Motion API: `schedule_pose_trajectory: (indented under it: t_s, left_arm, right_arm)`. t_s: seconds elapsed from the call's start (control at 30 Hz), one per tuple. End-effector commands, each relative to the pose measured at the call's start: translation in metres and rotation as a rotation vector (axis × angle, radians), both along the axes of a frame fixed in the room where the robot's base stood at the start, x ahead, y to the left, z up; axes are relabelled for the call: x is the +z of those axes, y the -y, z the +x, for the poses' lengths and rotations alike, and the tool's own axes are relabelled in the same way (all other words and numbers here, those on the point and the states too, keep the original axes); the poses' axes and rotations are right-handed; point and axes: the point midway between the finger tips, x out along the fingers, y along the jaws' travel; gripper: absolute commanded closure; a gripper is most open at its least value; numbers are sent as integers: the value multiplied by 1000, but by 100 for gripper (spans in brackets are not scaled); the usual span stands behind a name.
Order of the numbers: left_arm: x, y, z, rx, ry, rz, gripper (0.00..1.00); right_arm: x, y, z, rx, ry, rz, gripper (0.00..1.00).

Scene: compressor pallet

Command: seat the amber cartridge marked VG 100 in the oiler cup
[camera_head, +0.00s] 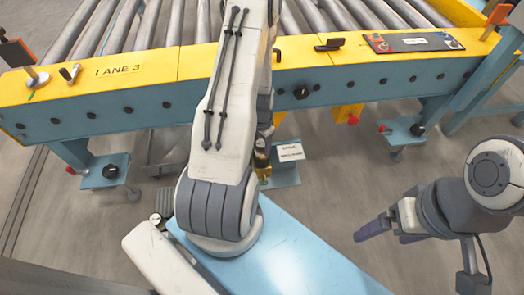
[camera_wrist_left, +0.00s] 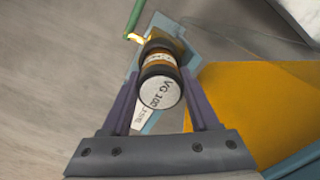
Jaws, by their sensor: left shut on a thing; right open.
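The amber cartridge (camera_wrist_left: 158,72) has dark bands and a pale end cap reading VG 100. It lies between the purple fingers of my left gripper (camera_wrist_left: 158,88), which is shut on it. The cap end faces the wrist camera and the far end points at a light-blue bracket (camera_wrist_left: 190,43). In the head view my left arm hides most of this gripper; a small amber-yellow piece (camera_head: 264,172) shows beside the arm. I cannot make out the oiler cup or whether the cartridge touches it. My right gripper (camera_head: 392,230) is open and empty over the floor at the right.
A white label (camera_head: 290,152) sits on a blue stand in front of the yellow-and-blue LANE 3 conveyor (camera_head: 120,70). A green rod (camera_wrist_left: 133,15) and a bright glow lie beyond the cartridge. Floor is clear between the stand and my right gripper.

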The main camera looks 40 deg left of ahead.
Motion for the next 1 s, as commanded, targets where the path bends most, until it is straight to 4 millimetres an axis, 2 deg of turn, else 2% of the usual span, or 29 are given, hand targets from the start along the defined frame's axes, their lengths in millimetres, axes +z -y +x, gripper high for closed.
schedule_pose_trajectory:
  t_s: [0.03,0.07,0.43,0.47,0.5,0.53,0.87,1.0]
  left_arm:
    - [-14,0,0,0,0,0,100]
    - [-16,0,0,0,0,0,100]
    - [-17,0,0,0,1,0,100]
    - [-17,0,0,0,0,0,35]
    - [-17,0,0,0,1,1,20]
    - [-17,0,0,0,1,1,9]
    - [-15,0,0,1,1,1,9]
    - [1,0,1,1,3,2,9]
  right_arm:
    - [-11,0,0,0,0,0,9]
    - [-12,0,0,0,0,0,9]
    - [-11,0,0,0,0,0,9]
    - [-11,0,0,0,0,0,9]
    - [-10,0,0,0,0,0,9]
    - [-10,0,0,0,0,0,9]
    - [-10,0,0,0,0,0,9]
    - [0,0,0,0,0,0,9]
